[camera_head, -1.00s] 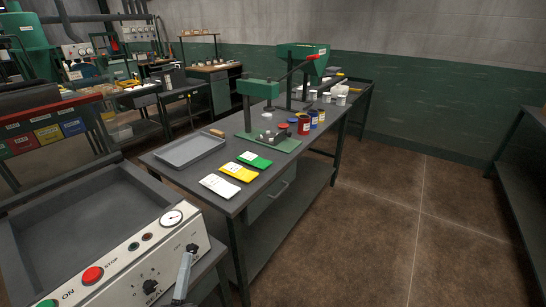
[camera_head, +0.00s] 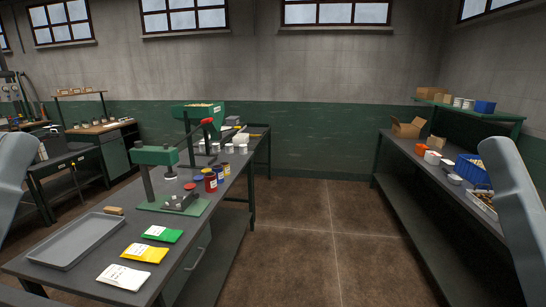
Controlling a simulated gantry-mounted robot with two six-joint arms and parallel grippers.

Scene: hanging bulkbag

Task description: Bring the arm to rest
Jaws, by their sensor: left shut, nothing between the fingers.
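A grey link of my right arm (camera_head: 520,215) rises at the right edge, in front of the right-hand bench. The right gripper is not in view.
The dark workbench (camera_head: 207,232) at left holds a grey tray (camera_head: 75,240), white, yellow and green packets, a green press (camera_head: 155,156) and several cans. A right-hand bench carries boxes and a blue crate (camera_head: 468,168). The brown floor (camera_head: 318,235) between is clear.

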